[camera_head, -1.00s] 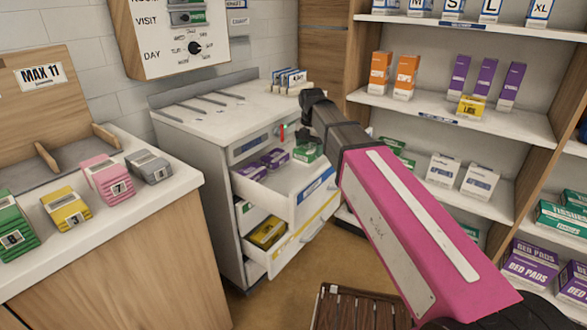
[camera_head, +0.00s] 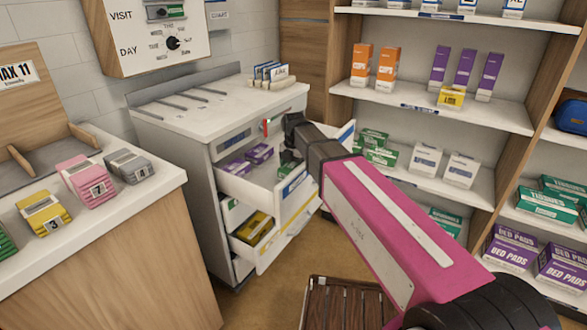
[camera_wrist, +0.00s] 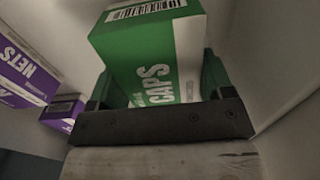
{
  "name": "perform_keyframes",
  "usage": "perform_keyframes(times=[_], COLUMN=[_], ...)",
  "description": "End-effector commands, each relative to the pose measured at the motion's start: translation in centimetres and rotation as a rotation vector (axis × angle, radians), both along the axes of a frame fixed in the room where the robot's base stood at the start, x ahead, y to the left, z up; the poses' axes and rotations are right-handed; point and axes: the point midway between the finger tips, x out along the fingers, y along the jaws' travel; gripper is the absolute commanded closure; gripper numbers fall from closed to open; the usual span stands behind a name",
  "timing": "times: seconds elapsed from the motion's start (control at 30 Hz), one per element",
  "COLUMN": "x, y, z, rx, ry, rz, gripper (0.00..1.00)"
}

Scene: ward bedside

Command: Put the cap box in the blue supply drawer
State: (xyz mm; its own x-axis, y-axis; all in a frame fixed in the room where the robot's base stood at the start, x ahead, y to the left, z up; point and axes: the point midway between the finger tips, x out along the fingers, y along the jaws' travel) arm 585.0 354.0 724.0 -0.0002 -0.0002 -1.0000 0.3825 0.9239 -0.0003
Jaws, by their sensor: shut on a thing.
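My gripper (camera_head: 289,158) is shut on the green and white cap box, marked CAPS in the wrist view (camera_wrist: 152,65). It holds the box within the open top drawer (camera_head: 250,188), which carries a blue label on its front. In the head view my arm hides most of the box; a small green part shows beside the gripper. Whether the box touches the drawer floor cannot be told. Two purple NETS boxes (camera_head: 235,166) lie in the same drawer to the left of the cap box, apart from it; they also show in the wrist view (camera_wrist: 25,68).
Lower drawers also stand open; one with a yellow label holds a yellow box (camera_head: 254,227). The cabinet top (camera_head: 200,105) is above. Shelves (camera_head: 480,110) with boxes stand at right, a counter (camera_head: 150,205) at left, and a brown slatted seat (camera_head: 345,305) in front.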

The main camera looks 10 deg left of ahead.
Motion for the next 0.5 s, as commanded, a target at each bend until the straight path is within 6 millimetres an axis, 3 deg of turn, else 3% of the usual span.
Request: perform_keyframes(times=[0.4, 0.43, 0.5], x=[0.0, 0.0, 0.0], y=[0.0, 0.0, 0.0], z=[-0.89, -0.92, -0.88], rx=[0.0, 0.0, 0.0], ry=[0.0, 0.0, 0.0], rz=[0.0, 0.0, 0.0], gripper=[0.54, 0.23, 0.01])
